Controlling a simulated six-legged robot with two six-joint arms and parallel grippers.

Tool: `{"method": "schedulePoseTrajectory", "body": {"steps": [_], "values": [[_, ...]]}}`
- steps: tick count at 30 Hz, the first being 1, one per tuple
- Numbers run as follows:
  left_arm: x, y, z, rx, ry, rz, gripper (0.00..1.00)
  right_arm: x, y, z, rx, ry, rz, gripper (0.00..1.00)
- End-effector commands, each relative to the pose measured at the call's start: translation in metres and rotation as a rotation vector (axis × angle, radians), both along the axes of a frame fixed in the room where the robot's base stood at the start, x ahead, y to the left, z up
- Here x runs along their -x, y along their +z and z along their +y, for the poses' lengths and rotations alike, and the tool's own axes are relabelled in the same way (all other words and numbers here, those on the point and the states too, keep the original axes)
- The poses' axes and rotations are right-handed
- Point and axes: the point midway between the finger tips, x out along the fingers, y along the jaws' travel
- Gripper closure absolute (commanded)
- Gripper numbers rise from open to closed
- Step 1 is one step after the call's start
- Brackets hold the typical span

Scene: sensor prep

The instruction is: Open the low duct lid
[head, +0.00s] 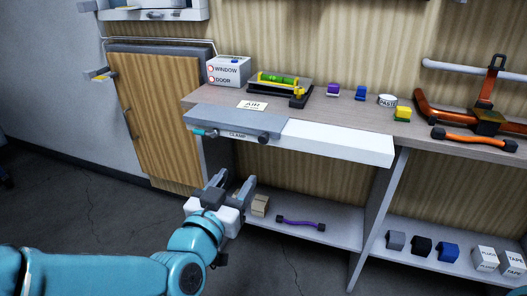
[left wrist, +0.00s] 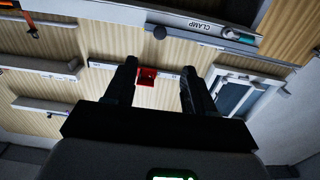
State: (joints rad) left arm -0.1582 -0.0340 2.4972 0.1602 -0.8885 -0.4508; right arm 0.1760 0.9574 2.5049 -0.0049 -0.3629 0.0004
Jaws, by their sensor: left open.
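My left gripper (head: 231,184) is open and empty, with its fingers pointing up and away, below the front of the workbench and left of the lower shelf. The left wrist view shows its two dark fingers (left wrist: 157,82) apart, with a small red fitting (left wrist: 147,76) on a pale strip seen between them, at some distance. A grey-framed dark panel (left wrist: 236,96) is to the right of the fingers in that view. I cannot tell whether this panel is the low duct lid; no part in the head view is clearly that lid. My right gripper is not in view.
The workbench (head: 340,118) has a CLAMP bar (head: 237,133) on its front edge, above my left gripper. A tan block (head: 260,204) and a purple-handled piece (head: 300,224) lie on the lower shelf. A wooden cabinet door (head: 160,115) stands left.

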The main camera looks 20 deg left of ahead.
Motion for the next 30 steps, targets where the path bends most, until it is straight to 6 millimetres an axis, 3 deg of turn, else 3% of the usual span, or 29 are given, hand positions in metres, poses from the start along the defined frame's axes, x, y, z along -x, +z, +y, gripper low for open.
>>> {"method": "schedulePoseTrajectory", "body": {"steps": [18, 24, 30], "values": [[-0.135, -0.001, -0.008, 0.001, 0.001, 0.002, 0.46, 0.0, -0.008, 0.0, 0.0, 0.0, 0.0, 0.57], [-0.156, 0.0, -0.008, 0.002, 0.001, 0.002, 0.46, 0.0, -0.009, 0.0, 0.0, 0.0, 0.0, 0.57], [-0.16, 0.0, -0.009, 0.002, 0.001, 0.002, 0.46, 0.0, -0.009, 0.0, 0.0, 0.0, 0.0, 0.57]]}}
